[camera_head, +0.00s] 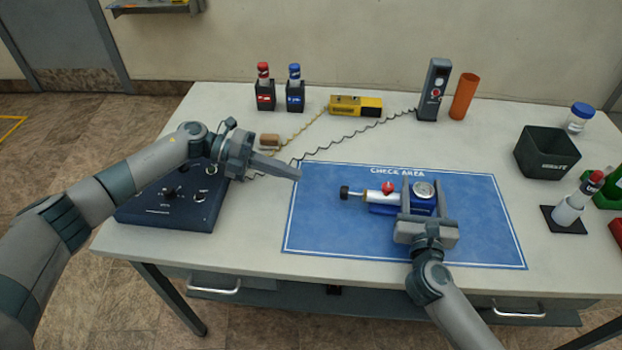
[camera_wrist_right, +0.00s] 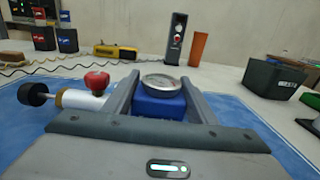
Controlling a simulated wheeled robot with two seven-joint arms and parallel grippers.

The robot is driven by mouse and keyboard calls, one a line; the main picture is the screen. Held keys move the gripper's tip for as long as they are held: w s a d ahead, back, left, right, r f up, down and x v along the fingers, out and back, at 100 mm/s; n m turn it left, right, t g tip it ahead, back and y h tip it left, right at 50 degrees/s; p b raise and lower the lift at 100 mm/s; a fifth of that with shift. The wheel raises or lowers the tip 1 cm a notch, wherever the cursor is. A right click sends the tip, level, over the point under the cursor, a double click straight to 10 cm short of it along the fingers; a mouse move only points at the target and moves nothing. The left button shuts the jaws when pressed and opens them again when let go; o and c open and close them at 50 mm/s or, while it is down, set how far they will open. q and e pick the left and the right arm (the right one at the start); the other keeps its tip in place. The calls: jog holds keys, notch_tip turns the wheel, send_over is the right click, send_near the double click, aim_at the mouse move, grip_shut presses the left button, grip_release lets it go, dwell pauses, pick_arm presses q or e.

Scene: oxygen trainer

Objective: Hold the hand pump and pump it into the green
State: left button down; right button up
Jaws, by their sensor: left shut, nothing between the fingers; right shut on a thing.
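The hand pump lies on the blue check area mat (camera_head: 330,235). It has a blue body (camera_head: 385,209), a white barrel (camera_head: 373,195), a black plunger knob (camera_head: 345,192), a red heart-shaped knob (camera_head: 388,187) and a round gauge (camera_head: 424,189). My right gripper (camera_head: 418,187) is shut on the pump's blue body, which also shows between the fingers in the right wrist view (camera_wrist_right: 158,105). The gauge (camera_wrist_right: 160,82) faces up; its needle is too small to read. My left gripper (camera_head: 297,174) is shut and empty, left of the plunger knob and apart from it.
A dark control box (camera_head: 170,205) stands under my left arm. A dark bin (camera_head: 546,152) is at right. The mat's left part is clear.

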pick_arm(q)
jog(key=v, duration=0.6)
jog(key=shift+a, duration=0.25)
jog(key=shift+r, duration=0.1)
dwell(1.0)
jog(key=x, duration=0.3)
jog(key=f+x, duration=0.1)
jog(key=x, duration=0.2)
jog(key=shift+w, duration=0.1)
jog(key=shift+d, duration=0.15)
send_near(344, 193)
jog(key=d+f, duration=0.2)
jog(key=d, duration=0.1)
jog(key=w+d+f, duration=0.1)
jog(key=d, duration=0.1)
jog(key=shift+f, duration=0.1)
dwell(0.4)
